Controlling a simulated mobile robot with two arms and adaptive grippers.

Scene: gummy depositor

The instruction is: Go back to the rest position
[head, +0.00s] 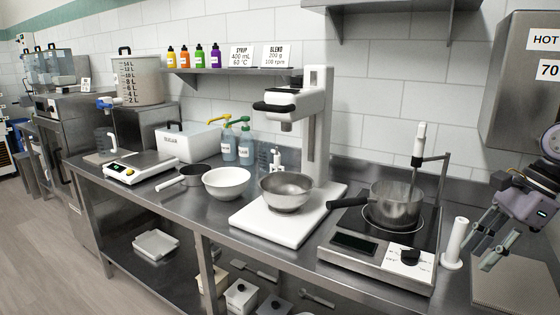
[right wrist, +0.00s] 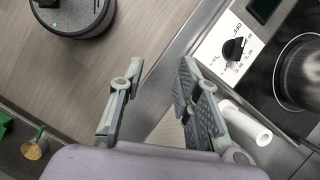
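My right gripper (head: 478,246) is at the right side of the head view, above the right end of the steel counter and just right of a white upright cylinder (head: 455,243). Its two fingers are spread apart with nothing between them. The right wrist view also shows this gripper (right wrist: 160,66) open and empty, over the counter's front edge, with the white cylinder (right wrist: 246,122) beyond its right finger. My left gripper is in neither view.
A hot plate (head: 345,262) bears a steel pot (head: 398,210). Left of it are a mixer stand (head: 318,130) with a steel bowl (head: 287,198), a white bowl (head: 227,188) and a scale (head: 140,175). A grey cabinet (head: 518,100) hangs above.

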